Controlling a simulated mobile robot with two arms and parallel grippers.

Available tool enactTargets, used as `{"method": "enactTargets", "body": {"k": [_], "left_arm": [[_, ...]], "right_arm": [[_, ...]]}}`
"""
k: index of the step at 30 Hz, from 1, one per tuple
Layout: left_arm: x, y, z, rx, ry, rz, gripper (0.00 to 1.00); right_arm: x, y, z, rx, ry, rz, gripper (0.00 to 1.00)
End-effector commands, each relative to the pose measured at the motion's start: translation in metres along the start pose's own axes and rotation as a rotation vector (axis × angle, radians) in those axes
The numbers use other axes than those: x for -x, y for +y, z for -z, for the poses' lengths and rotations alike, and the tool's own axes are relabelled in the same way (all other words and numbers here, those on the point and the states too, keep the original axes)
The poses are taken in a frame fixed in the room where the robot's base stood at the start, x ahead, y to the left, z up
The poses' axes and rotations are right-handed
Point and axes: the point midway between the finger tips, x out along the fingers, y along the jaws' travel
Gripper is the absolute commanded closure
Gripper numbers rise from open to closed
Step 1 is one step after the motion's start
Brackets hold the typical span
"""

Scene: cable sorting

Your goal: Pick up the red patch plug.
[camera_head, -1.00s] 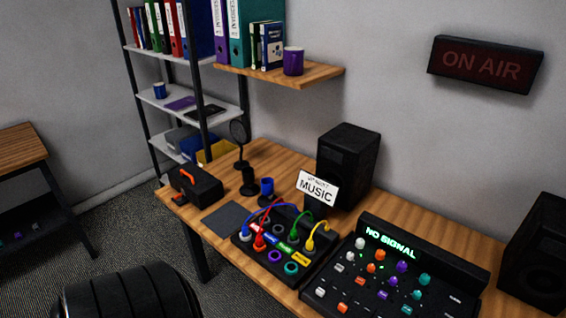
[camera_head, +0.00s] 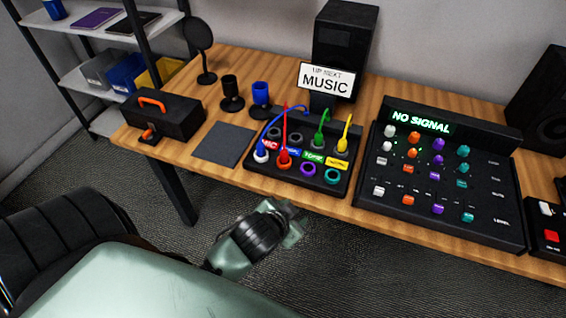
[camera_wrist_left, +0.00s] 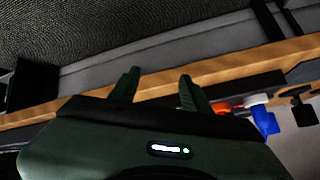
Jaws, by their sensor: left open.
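The red patch plug (camera_head: 284,155) stands upright in the front row of the black patch box (camera_head: 345,185), with a red cable rising from it. A blue plug (camera_head: 262,150) is close on its left. A green plug (camera_head: 318,141) and a yellow plug (camera_head: 344,143) stand in the back row. My left gripper (camera_head: 291,222) is off the table's front edge, below and apart from the plugs. In the left wrist view its fingers (camera_wrist_left: 160,76) are spread and empty; red and blue shapes show to their right. My right gripper is out of view.
A mixer (camera_head: 440,205) with many knobs stands right of the patch box. A dark mat (camera_head: 224,144), toolbox (camera_head: 165,113) and blue cup (camera_head: 261,95) are to the left. A "MUSIC" sign (camera_head: 326,81) stands behind. The wooden table edge (camera_head: 300,197) lies between gripper and box.

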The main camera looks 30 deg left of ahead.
Motion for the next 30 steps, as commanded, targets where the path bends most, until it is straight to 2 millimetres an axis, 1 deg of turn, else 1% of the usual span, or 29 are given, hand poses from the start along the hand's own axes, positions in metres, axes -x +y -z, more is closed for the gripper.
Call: {"method": "enactTargets", "body": {"k": [1, 2, 3, 4, 5, 6, 7, 8, 9, 10, 11, 12, 13, 14, 15, 17, 18, 19, 20, 21, 22, 23, 24, 26, 27, 29, 30], "left_arm": [[0.008, -0.014, 0.043, -0.031, 0.125, 0.046, 0.53], [0.014, -0.021, 0.069, -0.052, 0.202, 0.076, 0.53], [0.024, -0.03, 0.104, -0.085, 0.314, 0.114, 0.53], [0.033, -0.035, 0.132, -0.114, 0.406, 0.143, 0.53], [0.044, -0.039, 0.161, -0.152, 0.507, 0.172, 0.53], [0.059, -0.04, 0.2, -0.214, 0.649, 0.208, 0.53], [0.071, -0.038, 0.226, -0.269, 0.752, 0.229, 0.53], [0.082, -0.033, 0.249, -0.329, 0.853, 0.246, 0.53], [0.099, -0.023, 0.278, -0.419, 0.987, 0.261, 0.53], [0.112, -0.012, 0.296, -0.494, 1.085, 0.265, 0.53], [0.125, 0.0, 0.311, -0.576, 1.18, 0.266, 0.53], [0.141, 0.019, 0.326, -0.693, 1.298, 0.258, 0.53], [0.151, 0.034, 0.333, -0.79, 1.38, 0.247, 0.53], [0.159, 0.05, 0.336, -0.89, 1.455, 0.229, 0.53], [0.166, 0.071, 0.336, -1.034, 1.541, 0.197, 0.53], [0.167, 0.099, 0.326, -1.265, 1.636, 0.129, 0.53], [0.161, 0.113, 0.315, -1.426, 1.674, 0.07, 0.53], [0.154, 0.12, 0.303, -1.553, 1.687, 0.02, 0.53], [0.144, 0.124, 0.291, -1.679, 1.685, -0.037, 0.53], [0.127, 0.124, 0.273, -1.851, 1.659, -0.12, 0.53], [0.113, 0.12, 0.259, -1.975, 1.62, -0.19, 0.53], [0.098, 0.111, 0.245, -2.098, 1.565, -0.26, 0.53], [0.077, 0.093, 0.228, -2.246, 1.467, -0.36, 0.53], [0.051, 0.057, 0.204, -2.433, 1.283, -0.51, 0.53], [0.037, 0.028, 0.191, -2.529, 1.144, -0.604, 0.53], [0.023, -0.017, 0.175, -2.63, 0.929, -0.733, 0.53], [0.018, -0.044, 0.167, -2.671, 0.796, -0.805, 0.53]], "right_arm": [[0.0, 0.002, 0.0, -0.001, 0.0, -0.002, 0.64], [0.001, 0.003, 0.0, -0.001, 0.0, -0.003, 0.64], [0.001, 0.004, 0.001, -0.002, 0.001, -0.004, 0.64], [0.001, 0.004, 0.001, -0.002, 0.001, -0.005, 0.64], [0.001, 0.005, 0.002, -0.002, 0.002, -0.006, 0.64], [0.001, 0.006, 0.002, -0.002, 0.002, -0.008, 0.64], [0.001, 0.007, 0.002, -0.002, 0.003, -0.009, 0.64], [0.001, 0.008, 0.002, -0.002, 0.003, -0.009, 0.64], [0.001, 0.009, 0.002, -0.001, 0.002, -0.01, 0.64], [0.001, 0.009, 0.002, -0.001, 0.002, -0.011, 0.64], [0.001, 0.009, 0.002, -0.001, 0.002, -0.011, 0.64], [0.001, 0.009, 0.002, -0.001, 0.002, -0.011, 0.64], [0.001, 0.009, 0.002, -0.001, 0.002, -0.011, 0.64], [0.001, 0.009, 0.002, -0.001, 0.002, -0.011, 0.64], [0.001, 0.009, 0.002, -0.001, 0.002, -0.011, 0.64], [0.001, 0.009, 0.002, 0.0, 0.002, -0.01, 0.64], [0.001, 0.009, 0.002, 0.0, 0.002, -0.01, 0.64], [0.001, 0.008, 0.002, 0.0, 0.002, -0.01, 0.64], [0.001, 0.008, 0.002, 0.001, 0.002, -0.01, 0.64], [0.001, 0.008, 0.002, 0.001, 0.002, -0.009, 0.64], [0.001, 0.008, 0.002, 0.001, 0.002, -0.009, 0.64], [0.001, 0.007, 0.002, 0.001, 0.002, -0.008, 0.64], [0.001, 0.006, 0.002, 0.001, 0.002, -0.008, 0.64], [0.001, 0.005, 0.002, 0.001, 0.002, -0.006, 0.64], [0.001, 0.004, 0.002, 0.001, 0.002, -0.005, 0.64], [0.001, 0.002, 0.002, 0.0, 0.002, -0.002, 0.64], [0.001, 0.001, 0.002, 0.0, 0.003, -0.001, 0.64]]}}
